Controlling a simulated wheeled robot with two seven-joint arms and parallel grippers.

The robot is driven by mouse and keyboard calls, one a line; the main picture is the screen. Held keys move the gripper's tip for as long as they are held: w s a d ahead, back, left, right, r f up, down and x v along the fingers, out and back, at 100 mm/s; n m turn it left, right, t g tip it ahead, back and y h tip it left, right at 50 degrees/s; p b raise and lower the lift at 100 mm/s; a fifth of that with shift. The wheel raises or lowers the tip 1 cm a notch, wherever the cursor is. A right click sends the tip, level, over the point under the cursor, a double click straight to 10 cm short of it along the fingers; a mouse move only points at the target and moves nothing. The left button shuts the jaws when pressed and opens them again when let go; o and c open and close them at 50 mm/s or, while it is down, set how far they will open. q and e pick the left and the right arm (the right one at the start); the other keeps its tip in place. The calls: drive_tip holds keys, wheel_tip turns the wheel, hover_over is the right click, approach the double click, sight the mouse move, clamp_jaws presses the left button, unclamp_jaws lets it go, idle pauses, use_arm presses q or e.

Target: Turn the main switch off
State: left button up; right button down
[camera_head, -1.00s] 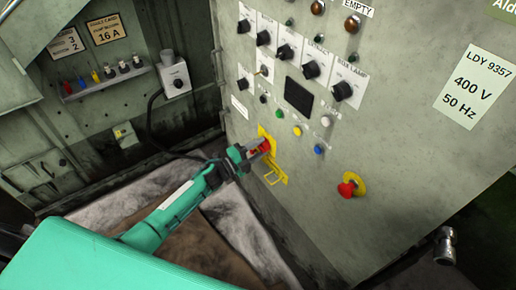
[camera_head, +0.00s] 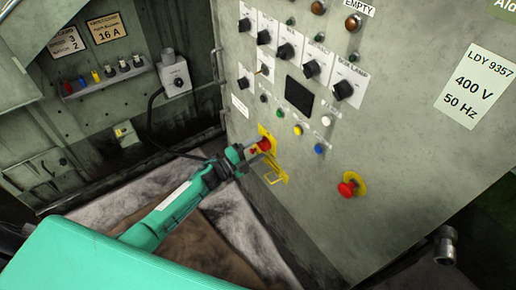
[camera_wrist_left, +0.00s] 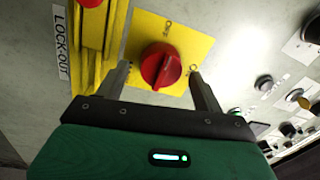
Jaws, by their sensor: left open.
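The main switch (camera_wrist_left: 160,65) is a red rotary knob on a yellow plate (camera_wrist_left: 185,30), fixed to the grey cabinet front. In the head view the red knob (camera_head: 264,144) shows just beyond the gripper's tip. My left gripper (camera_wrist_left: 162,78) is open, with one finger on each side of the knob in the left wrist view. I cannot tell whether the fingers touch it. In the head view the left gripper (camera_head: 254,148) reaches the panel from the left. My right gripper is not in view.
A yellow bracket (camera_head: 276,170) sits just below the switch, beside a LOCK-OUT label (camera_wrist_left: 62,40). A red emergency button (camera_head: 347,189) is to the lower right. Black knobs, coloured buttons and a dark screen (camera_head: 299,96) are above. A black cable (camera_head: 150,125) hangs behind my arm.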

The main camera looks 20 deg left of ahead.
use_arm(q)
drive_tip(key=r+v, duration=0.1)
drive_tip(key=v, duration=1.2)
drive_tip(key=shift+f+b, duration=0.45)
drive_tip(key=shift+f, duration=0.05)
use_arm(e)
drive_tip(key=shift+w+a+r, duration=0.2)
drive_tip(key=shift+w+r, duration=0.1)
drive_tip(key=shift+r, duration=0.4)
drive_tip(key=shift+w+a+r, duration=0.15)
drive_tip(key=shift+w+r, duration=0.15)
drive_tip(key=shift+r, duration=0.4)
